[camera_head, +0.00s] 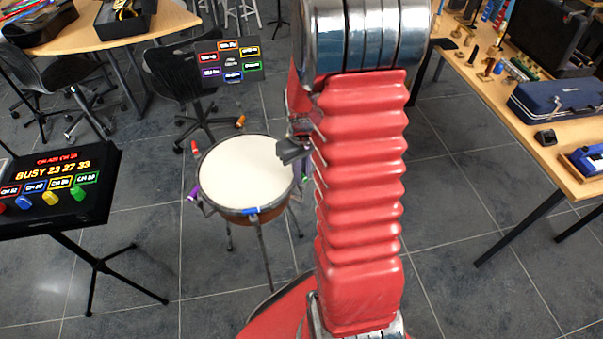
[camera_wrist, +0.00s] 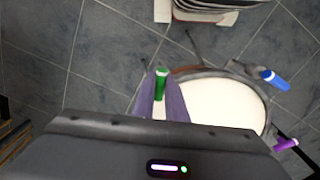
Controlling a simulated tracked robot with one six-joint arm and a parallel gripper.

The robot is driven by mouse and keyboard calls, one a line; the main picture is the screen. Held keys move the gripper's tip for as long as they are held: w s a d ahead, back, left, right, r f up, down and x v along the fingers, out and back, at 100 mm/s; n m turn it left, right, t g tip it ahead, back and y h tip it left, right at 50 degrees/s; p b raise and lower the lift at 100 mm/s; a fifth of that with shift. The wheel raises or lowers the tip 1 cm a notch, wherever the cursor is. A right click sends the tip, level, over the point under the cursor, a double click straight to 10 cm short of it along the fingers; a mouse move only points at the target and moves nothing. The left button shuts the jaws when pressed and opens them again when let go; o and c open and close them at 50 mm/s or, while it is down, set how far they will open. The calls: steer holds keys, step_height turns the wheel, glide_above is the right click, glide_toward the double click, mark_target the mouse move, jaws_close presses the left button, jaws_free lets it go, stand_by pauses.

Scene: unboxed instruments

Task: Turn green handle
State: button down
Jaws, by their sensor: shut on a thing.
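A drum (camera_head: 245,172) with a white head stands on a stand on the floor, left of my arm. Coloured handles sit around its rim: red (camera_head: 195,147), orange (camera_head: 240,120), purple (camera_head: 193,193) and blue (camera_head: 250,211). The green handle (camera_wrist: 161,85) shows in the wrist view at the drum's rim. My gripper (camera_wrist: 162,92) is shut on it, one finger on each side.
A black sign panel (camera_head: 230,62) with coloured labels stands behind the drum. A lit "BUSY" panel (camera_head: 60,222) on a stand is at left. A wooden table (camera_head: 555,160) with a blue case (camera_head: 560,110) is at right. Tiled floor is open between.

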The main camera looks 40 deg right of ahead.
steer(key=shift+m, duration=2)
steer(key=c, duration=1.8)
jaws_free()
step_height(320, 180, up, 14)
steer(key=shift+f, duration=0.15)
steer(key=shift+c, duration=0.5)
